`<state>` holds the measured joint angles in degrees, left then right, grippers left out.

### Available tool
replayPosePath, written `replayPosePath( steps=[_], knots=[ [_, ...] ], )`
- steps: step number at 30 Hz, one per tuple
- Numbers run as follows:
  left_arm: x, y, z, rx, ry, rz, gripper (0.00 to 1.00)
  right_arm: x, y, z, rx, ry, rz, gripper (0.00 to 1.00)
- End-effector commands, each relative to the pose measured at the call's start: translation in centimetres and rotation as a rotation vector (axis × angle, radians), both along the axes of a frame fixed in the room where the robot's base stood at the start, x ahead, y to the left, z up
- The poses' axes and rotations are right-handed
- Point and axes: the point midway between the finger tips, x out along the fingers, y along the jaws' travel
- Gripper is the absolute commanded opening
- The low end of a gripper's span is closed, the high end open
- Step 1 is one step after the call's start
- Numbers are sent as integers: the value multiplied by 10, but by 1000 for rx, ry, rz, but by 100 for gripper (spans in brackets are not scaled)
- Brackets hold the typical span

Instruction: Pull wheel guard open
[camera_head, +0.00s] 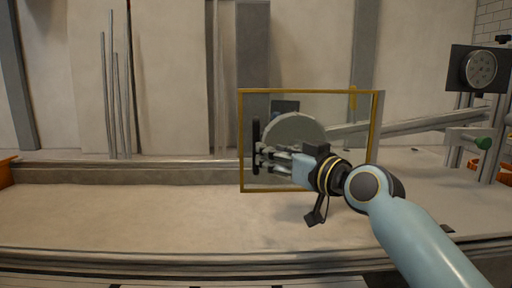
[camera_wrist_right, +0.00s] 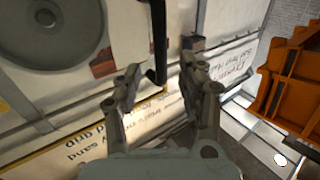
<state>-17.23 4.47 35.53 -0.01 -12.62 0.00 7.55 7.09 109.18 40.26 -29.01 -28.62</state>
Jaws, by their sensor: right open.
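The wheel guard (camera_head: 311,91) is a clear panel in a yellow frame, standing upright in front of a grey wheel (camera_head: 295,128). Its black upright handle (camera_head: 256,132) is near the panel's left edge. In the right wrist view the black handle (camera_wrist_right: 159,42) reaches down between my two fingertips, and the wheel (camera_wrist_right: 45,38) shows at upper left. My right gripper (camera_head: 264,158) is open at the lower part of the handle, with its fingers on either side; it also shows in the right wrist view (camera_wrist_right: 160,72). Contact cannot be told. My left gripper is out of view.
The pale sandbed (camera_head: 130,210) extends across the front, with free room on the left. A dial gauge (camera_head: 480,68) and a green-ended lever (camera_head: 482,143) are at the right. An orange rack (camera_wrist_right: 292,88) shows at right in the wrist view.

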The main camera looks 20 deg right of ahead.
Motion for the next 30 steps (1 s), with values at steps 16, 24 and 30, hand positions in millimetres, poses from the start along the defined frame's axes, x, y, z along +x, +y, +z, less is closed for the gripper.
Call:
replayPosePath(
  steps=[16,24,30],
  knots=[
    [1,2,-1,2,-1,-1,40,64,21,0,-2,2,0,40],
    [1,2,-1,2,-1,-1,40,64,21,0,-2,2,1,31],
    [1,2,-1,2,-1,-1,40,64,21,0,-2,2,1,5]
  ],
)
